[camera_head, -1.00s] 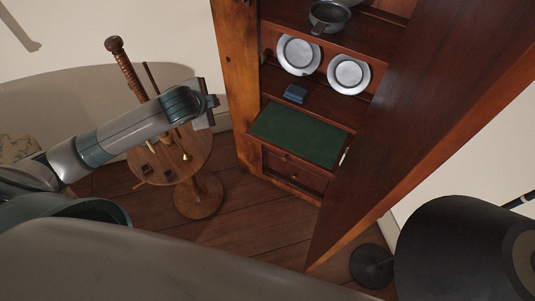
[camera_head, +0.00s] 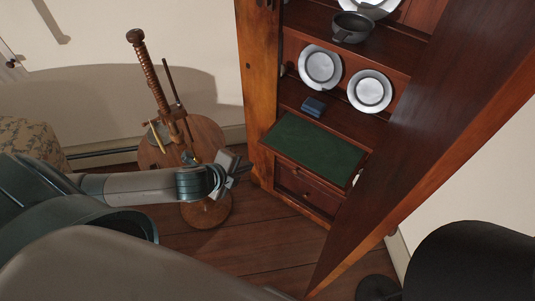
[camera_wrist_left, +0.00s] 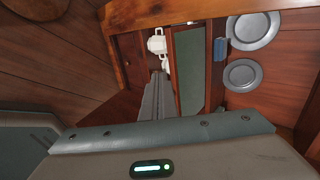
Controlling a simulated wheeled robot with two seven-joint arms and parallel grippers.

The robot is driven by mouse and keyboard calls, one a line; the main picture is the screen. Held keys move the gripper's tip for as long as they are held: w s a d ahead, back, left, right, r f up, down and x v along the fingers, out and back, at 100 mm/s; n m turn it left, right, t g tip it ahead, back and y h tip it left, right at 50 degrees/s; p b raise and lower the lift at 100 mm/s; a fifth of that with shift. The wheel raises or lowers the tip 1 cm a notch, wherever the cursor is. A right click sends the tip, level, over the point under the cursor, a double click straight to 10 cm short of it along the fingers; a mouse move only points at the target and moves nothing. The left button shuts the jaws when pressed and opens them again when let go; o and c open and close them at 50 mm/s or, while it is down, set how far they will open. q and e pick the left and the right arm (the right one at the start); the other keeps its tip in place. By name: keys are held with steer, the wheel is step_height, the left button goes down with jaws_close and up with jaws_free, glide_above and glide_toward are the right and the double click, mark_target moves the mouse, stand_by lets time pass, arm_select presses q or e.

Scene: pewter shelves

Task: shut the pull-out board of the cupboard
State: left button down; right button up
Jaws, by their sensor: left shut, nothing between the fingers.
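The cupboard (camera_head: 262,100) stands open at the right of centre in the head view. Its pull-out board (camera_head: 318,148), with a green top, sticks out above two small drawers. The board also shows as a green strip in the left wrist view (camera_wrist_left: 190,72). My left gripper (camera_head: 246,168) is shut and empty, left of the board's front left corner and a little lower in the picture. A gap shows between them in the head view; the true distance is hard to tell. My right gripper is not in view.
A tall cupboard door (camera_head: 430,130) stands open on the right. A blue box (camera_head: 313,106), pewter plates (camera_head: 370,91) and a pot (camera_head: 351,27) stand on the shelves. A round wooden table (camera_head: 205,137) is behind my left arm. A black rounded thing (camera_head: 480,265) fills the lower right.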

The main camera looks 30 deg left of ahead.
arm_select(q)
steer(key=p, duration=0.1)
glide_toward(273, 152)
step_height(273, 152, down, 4)
steer(key=w, duration=0.1)
steer(key=w+p, duration=0.1)
steer(key=w, duration=0.1)
steer(key=shift+w+d+f, duration=0.1)
steer(key=shift+w+d, duration=0.1)
steer(key=shift+w, duration=0.3)
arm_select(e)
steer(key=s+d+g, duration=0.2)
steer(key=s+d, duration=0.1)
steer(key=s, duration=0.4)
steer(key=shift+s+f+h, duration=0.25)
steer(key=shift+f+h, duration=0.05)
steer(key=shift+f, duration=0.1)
arm_select(q)
steer(key=shift+w, duration=0.1)
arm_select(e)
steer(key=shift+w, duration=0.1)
